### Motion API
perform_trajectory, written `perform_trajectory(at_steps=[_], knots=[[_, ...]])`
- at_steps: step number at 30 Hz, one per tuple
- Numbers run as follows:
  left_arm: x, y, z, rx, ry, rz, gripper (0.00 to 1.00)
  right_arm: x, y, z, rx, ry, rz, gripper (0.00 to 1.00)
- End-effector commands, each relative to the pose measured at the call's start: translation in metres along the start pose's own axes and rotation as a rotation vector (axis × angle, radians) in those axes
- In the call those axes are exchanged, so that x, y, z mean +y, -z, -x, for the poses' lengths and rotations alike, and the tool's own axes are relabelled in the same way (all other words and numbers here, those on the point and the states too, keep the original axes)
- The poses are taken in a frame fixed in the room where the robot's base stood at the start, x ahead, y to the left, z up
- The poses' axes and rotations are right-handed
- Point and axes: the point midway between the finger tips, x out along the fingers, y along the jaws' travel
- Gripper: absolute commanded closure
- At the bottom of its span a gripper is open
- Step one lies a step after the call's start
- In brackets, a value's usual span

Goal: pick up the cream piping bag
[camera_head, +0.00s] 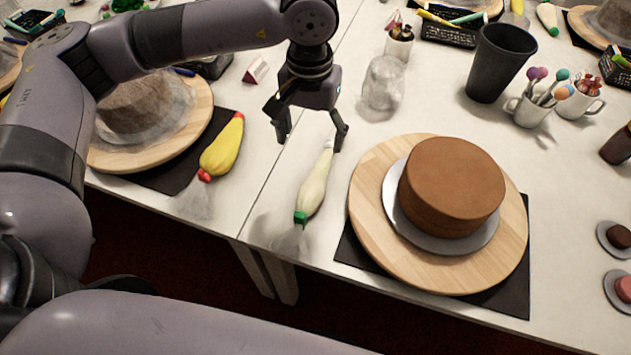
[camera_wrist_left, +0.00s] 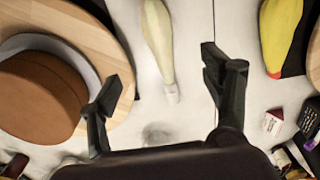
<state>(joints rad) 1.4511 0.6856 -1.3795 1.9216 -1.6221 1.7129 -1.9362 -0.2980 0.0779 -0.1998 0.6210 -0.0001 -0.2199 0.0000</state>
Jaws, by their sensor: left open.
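The cream piping bag (camera_head: 315,187) lies on the white table, with a green tie at its near end and a pale nozzle at its far end. In the left wrist view the bag (camera_wrist_left: 158,45) lies lengthwise, its nozzle pointing down the picture between the fingers; its tied end is out of that view. My left gripper (camera_head: 308,139) is open and empty, above the nozzle end of the bag. Its two spread fingers (camera_wrist_left: 168,92) also show in the left wrist view. My right gripper is not in view.
A brown cake (camera_head: 451,185) stands on a wooden turntable (camera_head: 372,235) right of the bag. A yellow piping bag (camera_head: 222,148) lies to the left, beside another turntable (camera_head: 190,124). A clear glass (camera_head: 384,82) and a black cup (camera_head: 497,62) stand behind. A table seam runs left of the cream bag.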

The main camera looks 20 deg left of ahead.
Motion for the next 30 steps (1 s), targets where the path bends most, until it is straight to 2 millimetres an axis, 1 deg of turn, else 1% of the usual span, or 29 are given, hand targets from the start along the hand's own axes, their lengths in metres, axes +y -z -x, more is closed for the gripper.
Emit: perform_trajectory(at_steps=[12, 15, 18, 23, 28, 30], knots=[[0.001, -0.002, -0.086, -0.006, 0.000, -0.001, 0.28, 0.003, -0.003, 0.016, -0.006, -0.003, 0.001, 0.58], [0.001, -0.001, -0.102, -0.005, -0.001, -0.001, 0.28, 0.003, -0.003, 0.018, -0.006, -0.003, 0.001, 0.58], [0.001, -0.001, -0.111, -0.003, -0.002, -0.001, 0.28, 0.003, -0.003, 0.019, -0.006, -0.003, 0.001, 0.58], [0.002, 0.000, -0.120, -0.005, -0.001, 0.000, 0.28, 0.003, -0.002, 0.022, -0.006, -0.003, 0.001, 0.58], [0.004, 0.004, -0.144, -0.006, 0.000, -0.001, 0.28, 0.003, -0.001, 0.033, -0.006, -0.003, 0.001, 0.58], [0.004, 0.004, -0.155, -0.005, -0.002, 0.001, 0.28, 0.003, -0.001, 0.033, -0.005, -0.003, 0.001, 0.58]])
